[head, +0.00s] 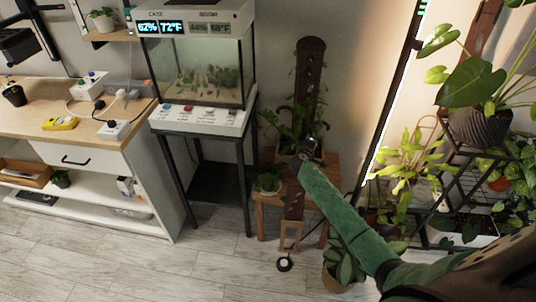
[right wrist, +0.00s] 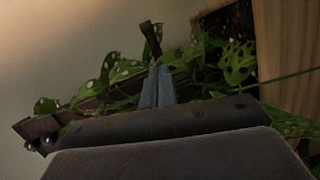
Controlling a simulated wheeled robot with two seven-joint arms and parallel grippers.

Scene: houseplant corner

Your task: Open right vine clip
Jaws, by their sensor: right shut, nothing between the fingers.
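My right gripper (head: 308,148) is at the end of the green arm, in front of the vine plant (head: 283,124) on the wooden stool. A tall dark brown board with holes (head: 309,75) rises behind it. In the right wrist view the fingers (right wrist: 157,84) are together with nothing between them, among spotted vine leaves (right wrist: 118,68). A small dark upright piece (right wrist: 151,40) shows just beyond the fingertips; I cannot tell whether it is the right vine clip or whether the fingers touch it. My left gripper is not in view.
The wooden stool (head: 265,197) also bears a small potted plant (head: 268,180). A glass terrarium (head: 205,73) stands to the left. A plant rack (head: 450,185) is at the right, and a potted plant (head: 346,262) is on the floor below my arm. The floor at the front left is clear.

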